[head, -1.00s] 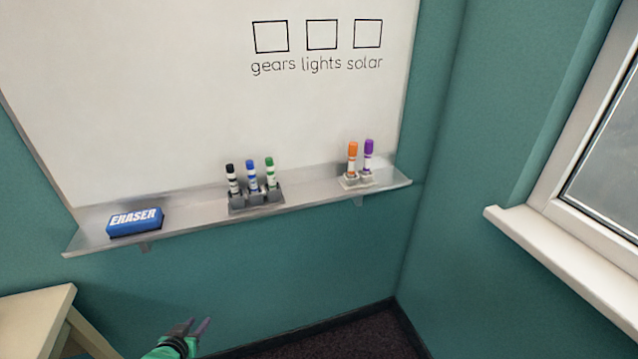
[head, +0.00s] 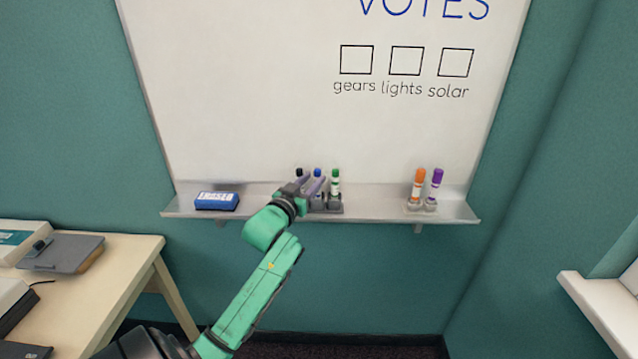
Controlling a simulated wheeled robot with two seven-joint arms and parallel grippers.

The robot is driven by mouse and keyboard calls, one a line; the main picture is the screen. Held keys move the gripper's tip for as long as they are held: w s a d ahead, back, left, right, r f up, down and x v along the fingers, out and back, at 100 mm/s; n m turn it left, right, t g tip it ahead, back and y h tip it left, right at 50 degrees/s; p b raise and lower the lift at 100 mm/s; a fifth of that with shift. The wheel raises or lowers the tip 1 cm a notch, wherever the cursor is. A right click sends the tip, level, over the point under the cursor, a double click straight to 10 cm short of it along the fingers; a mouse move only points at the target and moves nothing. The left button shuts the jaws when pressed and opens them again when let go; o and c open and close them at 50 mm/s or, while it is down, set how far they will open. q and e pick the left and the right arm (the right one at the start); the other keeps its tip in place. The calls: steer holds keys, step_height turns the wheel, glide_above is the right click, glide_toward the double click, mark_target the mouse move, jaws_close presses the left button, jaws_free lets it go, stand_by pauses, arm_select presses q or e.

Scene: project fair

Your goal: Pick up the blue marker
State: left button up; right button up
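The blue marker (head: 318,172) stands upright in a grey holder (head: 335,209) on the whiteboard tray, between a black marker (head: 299,172) and a green marker (head: 335,182). Only its blue cap shows clearly; my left gripper hides its lower part. My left gripper (head: 308,182) is raised at the holder, its two fingers apart and pointing toward the board, in front of the black and blue markers. I cannot tell whether a finger touches the blue marker. My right gripper is not in view.
The tray (head: 380,206) also bears a blue eraser (head: 217,201) at left, and an orange marker (head: 418,186) and a purple marker (head: 436,186) at right. A pale table (head: 110,270) with equipment stands at lower left. A window sill (head: 600,310) is at lower right.

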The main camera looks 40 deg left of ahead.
mark_target(316, 177)
arm_select(q)
steer(key=x, duration=0.3)
steer(key=shift+r+p, duration=0.15)
steer(key=shift+p, duration=0.2)
steer(key=shift+w+a+f, duration=0.1)
steer(key=shift+w+f, duration=0.2)
steer(key=shift+w, duration=0.05)
steer(key=shift+s+r, duration=0.15)
jaws_close()
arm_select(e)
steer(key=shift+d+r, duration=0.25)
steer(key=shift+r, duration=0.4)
